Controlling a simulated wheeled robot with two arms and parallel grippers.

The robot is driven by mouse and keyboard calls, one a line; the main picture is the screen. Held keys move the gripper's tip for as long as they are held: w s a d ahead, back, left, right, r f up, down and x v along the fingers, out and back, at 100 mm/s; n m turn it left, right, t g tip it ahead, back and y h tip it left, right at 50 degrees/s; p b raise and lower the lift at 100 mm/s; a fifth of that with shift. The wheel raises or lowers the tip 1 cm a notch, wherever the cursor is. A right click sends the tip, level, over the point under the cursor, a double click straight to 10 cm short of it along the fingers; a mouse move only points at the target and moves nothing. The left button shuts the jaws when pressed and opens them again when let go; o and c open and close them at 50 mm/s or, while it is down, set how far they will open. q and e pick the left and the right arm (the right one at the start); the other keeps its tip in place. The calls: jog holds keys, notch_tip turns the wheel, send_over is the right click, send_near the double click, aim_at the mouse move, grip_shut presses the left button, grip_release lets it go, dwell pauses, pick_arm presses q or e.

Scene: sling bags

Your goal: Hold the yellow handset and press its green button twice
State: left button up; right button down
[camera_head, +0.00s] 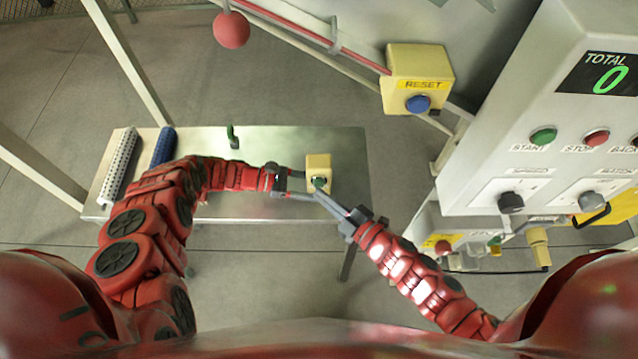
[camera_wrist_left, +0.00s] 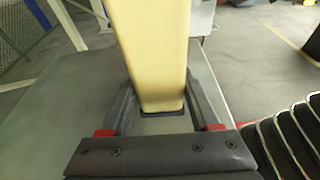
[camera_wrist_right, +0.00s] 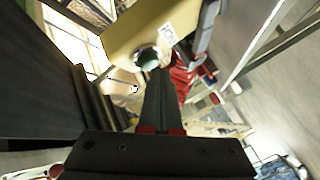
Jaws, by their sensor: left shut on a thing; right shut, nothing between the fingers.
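In the right wrist view, the handset (camera_wrist_right: 150,28) and the green button (camera_wrist_right: 148,58) show just beyond the closed fingers. Whether the tips touch the button cannot be told.
The metal table (camera_head: 270,145) bears a white perforated bar (camera_head: 118,167), a blue roll (camera_head: 164,146) and a green upright piece (camera_head: 232,137). A yellow RESET box (camera_head: 418,70) and a grey control panel (camera_head: 520,160) reading 0 stand at the right. A red ball (camera_head: 231,30) is at the top.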

jog(key=shift+w, duration=0.45)
dwell(0.6)
jog(key=shift+s, duration=3.45)
dwell(0.4)
jog(key=s, duration=0.3)
jog(key=shift+s, duration=0.4)
